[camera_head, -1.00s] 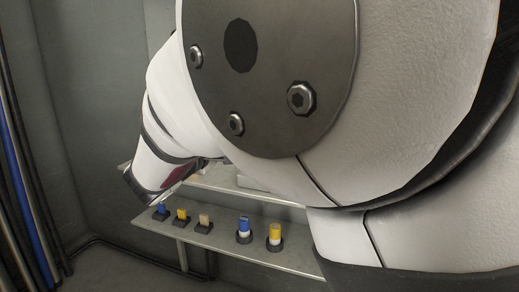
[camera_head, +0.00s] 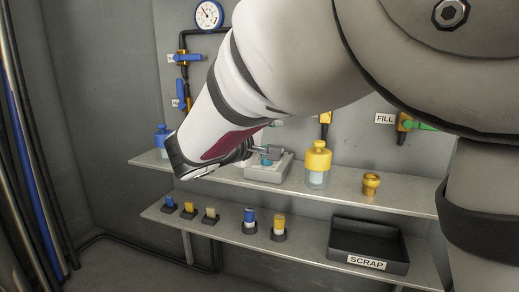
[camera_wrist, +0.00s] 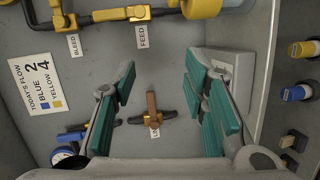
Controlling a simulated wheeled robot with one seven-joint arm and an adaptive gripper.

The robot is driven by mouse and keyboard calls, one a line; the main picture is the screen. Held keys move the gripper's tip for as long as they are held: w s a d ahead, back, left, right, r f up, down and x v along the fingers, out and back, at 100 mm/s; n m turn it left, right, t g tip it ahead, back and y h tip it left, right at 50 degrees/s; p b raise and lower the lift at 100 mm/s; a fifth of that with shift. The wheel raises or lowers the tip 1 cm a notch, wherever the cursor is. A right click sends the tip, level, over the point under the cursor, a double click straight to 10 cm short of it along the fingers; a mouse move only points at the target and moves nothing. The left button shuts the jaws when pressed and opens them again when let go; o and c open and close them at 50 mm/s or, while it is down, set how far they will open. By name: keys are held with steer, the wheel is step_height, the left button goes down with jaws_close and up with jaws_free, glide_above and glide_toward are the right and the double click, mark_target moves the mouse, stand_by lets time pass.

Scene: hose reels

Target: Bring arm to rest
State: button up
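My gripper (camera_wrist: 160,75) is open and empty in the wrist view, its two teal-padded fingers well apart. Behind the gap, a small valve with a brown handle (camera_wrist: 152,112) sits on the grey wall, apart from the pads. In the head view my white arm reaches across from the right, bent, with its wrist to the left. My gripper (camera_head: 268,155) shows there only partly beyond the wrist, in front of or above a grey box (camera_head: 268,172) on the upper shelf. I cannot tell how large the gap to the box is.
The upper shelf (camera_head: 345,192) holds a yellow-capped jar (camera_head: 317,165), a blue bottle (camera_head: 162,140) and a brass fitting (camera_head: 371,183). The lower shelf (camera_head: 305,250) holds a black SCRAP tray (camera_head: 368,245) and several small blue, yellow and tan pieces. Pipes and a gauge (camera_head: 208,15) line the wall.

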steer(key=s+d+f+m+g, duration=0.25)
steer(key=s+d+g, duration=0.25)
steer(key=s+d, duration=0.55)
steer(key=s+d+f+m+g, duration=0.2)
steer(key=s+d+m+g, duration=0.25)
steer(key=s+d, duration=0.55)
steer(key=s+d+f+m+g+y, duration=0.2)
steer(key=s+f+g+y, duration=0.15)
steer(key=s, duration=0.95)
steer(key=s+a+f+m+y, duration=0.1)
steer(key=s+a+f+y, duration=0.15)
steer(key=s, duration=0.35)
steer(key=s+a+f+m+y, duration=0.1)
steer(key=s+a+f+y, duration=0.15)
steer(key=s+a, duration=0.2)
step_height(320, 180, up, 36)
steer(key=d+t+p, duration=0.1)
steer(key=t+p, duration=0.2)
steer(key=p, duration=3.1)
steer(key=shift+t, duration=0.3)
steer(key=shift+s+r, duration=0.1)
